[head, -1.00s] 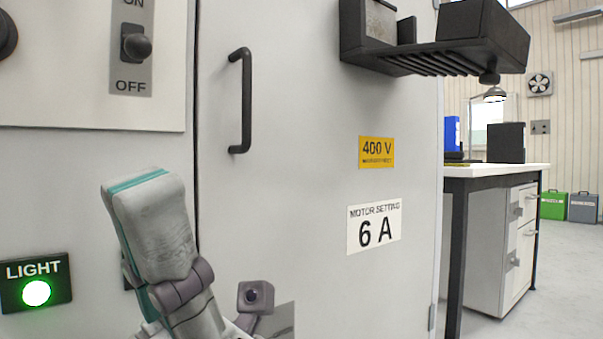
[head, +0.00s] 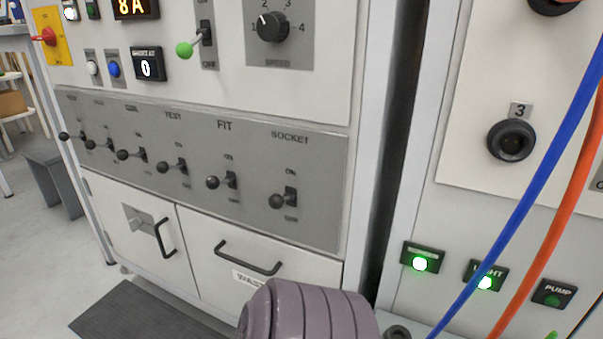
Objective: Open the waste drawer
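The waste drawer (head: 217,272) is a light grey front low on the cabinet in the head view, with a dark bar handle (head: 247,259) across its upper part. A white label (head: 245,279) below the handle begins "WA"; the rest is hidden. The drawer front looks flush with the cabinet. A ribbed mauve part of my arm covers its lower right. Neither gripper's fingers show in the view.
A cabinet door (head: 130,235) with a vertical handle is left of the drawer. A panel of several lever switches (head: 200,165) is above. Blue (head: 520,205) and orange (head: 560,230) cables hang at right. A dark mat (head: 140,315) lies on the floor.

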